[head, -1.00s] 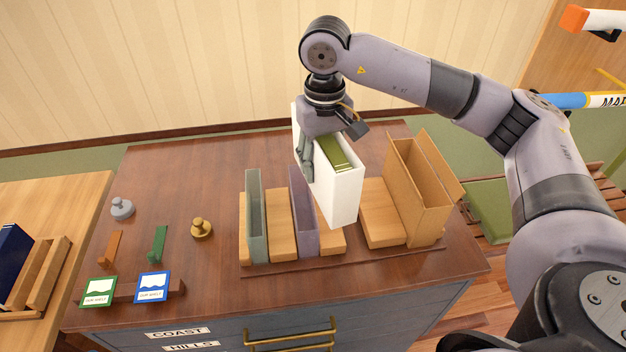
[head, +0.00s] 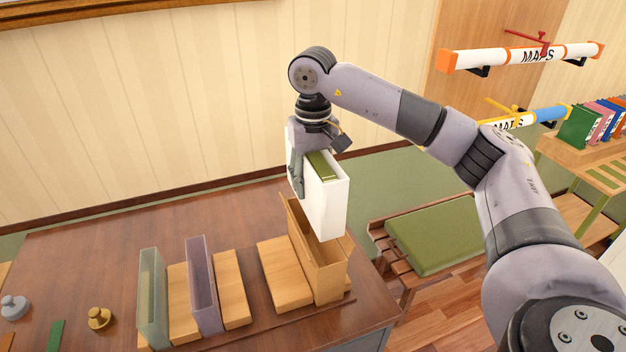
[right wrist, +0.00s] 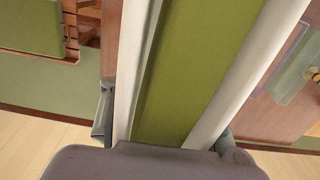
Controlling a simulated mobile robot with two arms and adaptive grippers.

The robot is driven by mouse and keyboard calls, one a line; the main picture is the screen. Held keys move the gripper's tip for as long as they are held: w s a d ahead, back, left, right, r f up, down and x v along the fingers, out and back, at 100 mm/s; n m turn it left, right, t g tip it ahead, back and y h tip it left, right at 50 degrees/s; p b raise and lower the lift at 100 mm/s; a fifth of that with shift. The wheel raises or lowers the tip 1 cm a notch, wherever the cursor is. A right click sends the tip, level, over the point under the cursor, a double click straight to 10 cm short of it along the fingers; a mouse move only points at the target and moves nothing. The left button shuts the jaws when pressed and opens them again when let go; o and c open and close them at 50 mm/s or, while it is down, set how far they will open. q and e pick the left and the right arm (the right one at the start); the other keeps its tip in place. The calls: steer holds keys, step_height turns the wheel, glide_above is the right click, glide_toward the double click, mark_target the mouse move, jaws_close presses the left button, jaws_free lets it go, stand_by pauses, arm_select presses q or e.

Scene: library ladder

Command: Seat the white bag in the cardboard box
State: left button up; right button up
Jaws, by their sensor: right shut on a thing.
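The white bag (head: 333,205) is a tall, narrow white sleeve with a green item (head: 322,166) inside its open top. My right gripper (head: 298,180) is shut on the white bag and holds it upright in the air. In the right wrist view the white bag's walls (right wrist: 245,75) stand on either side of the green item (right wrist: 188,75). The cardboard box (head: 325,277) stands open-topped at the right end of the row on the cabinet top. The white bag is above or behind its opening in the head view and hides part of it. My left gripper is out of view.
A grey-green holder (head: 152,300) and a purple holder (head: 202,285) stand in the row, with wooden blocks (head: 284,275) between. A brass knob (head: 99,318) is at left. A bench with a green cushion (head: 435,238) stands right of the cabinet.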

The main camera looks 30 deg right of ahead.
steer(key=shift+f+b, duration=1.45)
steer(key=shift+f, duration=0.35)
steer(key=shift+f+b, duration=0.7)
steer(key=shift+f, duration=0.4)
steer(key=shift+s+f+b, duration=0.1)
steer(key=shift+f+b, duration=1.85)
steer(key=shift+f, duration=0.5)
steer(key=shift+r, duration=0.1)
steer(key=shift+r+p, duration=1.5)
steer(key=shift+r, duration=0.6)
steer(key=shift+f, duration=0.1)
stand_by(0.4)
